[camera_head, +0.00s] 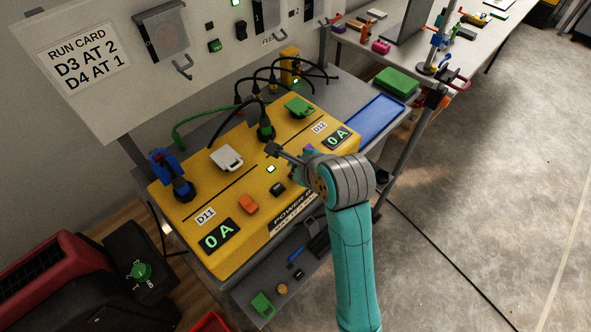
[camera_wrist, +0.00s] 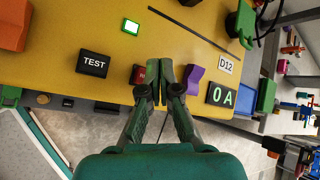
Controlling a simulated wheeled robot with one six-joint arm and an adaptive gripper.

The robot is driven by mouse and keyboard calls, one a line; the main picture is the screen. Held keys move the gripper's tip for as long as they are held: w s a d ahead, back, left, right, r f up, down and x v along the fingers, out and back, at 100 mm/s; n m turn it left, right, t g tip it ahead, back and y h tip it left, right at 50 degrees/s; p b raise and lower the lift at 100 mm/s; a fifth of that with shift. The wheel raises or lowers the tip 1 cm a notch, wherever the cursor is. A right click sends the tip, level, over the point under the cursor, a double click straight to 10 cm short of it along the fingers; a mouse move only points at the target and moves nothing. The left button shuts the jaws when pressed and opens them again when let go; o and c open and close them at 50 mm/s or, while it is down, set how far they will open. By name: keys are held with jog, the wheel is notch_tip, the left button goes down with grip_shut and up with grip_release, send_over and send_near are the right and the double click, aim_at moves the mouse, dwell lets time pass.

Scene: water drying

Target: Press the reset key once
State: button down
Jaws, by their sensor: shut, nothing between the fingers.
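The yellow power box (camera_head: 190,207) stands on the bench. In the wrist view a dark red key (camera_wrist: 138,74) with white lettering starting with "R" lies just left of my gripper (camera_wrist: 166,72). The fingers cover the rest of its lettering. The fingers are shut and empty, over the key's right edge; I cannot tell whether they touch it. In the head view my gripper (camera_head: 271,149) is above the box, and the red key is hidden by my arm. The black TEST key (camera_wrist: 94,64) is farther left; it also shows in the head view (camera_head: 278,189).
A purple rocker (camera_wrist: 194,80) is close right of the fingers, beside the D12 display (camera_wrist: 221,95) reading 0 A. A lit green lamp (camera_wrist: 131,26) and an orange rocker (camera_wrist: 13,25) are to the left. Plugs and cables (camera_head: 265,128) stand behind.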

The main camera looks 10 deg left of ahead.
jog(key=shift+r, duration=0.2)
jog(key=shift+r, duration=2.4)
